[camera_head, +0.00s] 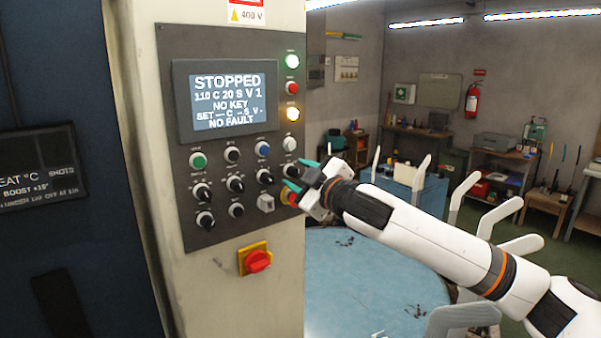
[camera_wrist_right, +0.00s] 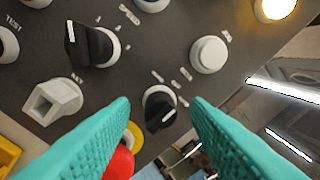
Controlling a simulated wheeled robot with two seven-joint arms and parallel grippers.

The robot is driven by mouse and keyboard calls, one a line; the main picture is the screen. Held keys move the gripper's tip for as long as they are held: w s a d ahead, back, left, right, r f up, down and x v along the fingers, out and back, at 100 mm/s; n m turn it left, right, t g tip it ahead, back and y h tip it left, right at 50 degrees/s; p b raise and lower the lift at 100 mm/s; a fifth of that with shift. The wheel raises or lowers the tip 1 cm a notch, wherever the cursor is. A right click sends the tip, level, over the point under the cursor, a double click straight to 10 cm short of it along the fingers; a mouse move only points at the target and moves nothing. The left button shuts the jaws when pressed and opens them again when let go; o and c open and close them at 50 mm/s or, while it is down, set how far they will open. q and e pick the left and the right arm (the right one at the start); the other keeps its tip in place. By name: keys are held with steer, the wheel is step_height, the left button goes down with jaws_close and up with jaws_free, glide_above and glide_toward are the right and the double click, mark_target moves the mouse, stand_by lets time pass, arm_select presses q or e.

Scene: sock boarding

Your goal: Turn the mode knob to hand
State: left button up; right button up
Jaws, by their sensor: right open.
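A black knob with a white base and pointer line (camera_head: 291,170) sits at the right edge of the grey control panel (camera_head: 215,228). It also shows in the right wrist view (camera_wrist_right: 159,106), between my teal fingertips. Its label is too blurred to read, so I cannot tell by text that it is the mode knob. My right gripper (camera_head: 300,175) is open, its fingers on either side of this knob. I cannot tell whether they touch it. My left gripper is not in view.
A red emergency stop (camera_wrist_right: 120,163) lies just below the knob, close to a fingertip. A white button (camera_wrist_right: 208,55), another black knob (camera_wrist_right: 90,45) and a key switch (camera_wrist_right: 52,101) are nearby. The screen (camera_head: 227,97) reads STOPPED, NO KEY, NO FAULT. A round blue table (camera_head: 370,280) stands below.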

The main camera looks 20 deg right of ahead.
jaws_close()
steer(key=shift+n, duration=0.3)
steer(key=n+p, duration=0.3)
steer(key=n, duration=0.1)
steer(key=shift+n+p, duration=1.3)
steer(key=shift+n, duration=1)
steer(key=shift+f+y, duration=0.1)
steer(key=shift+y, duration=0.2)
jaws_free()
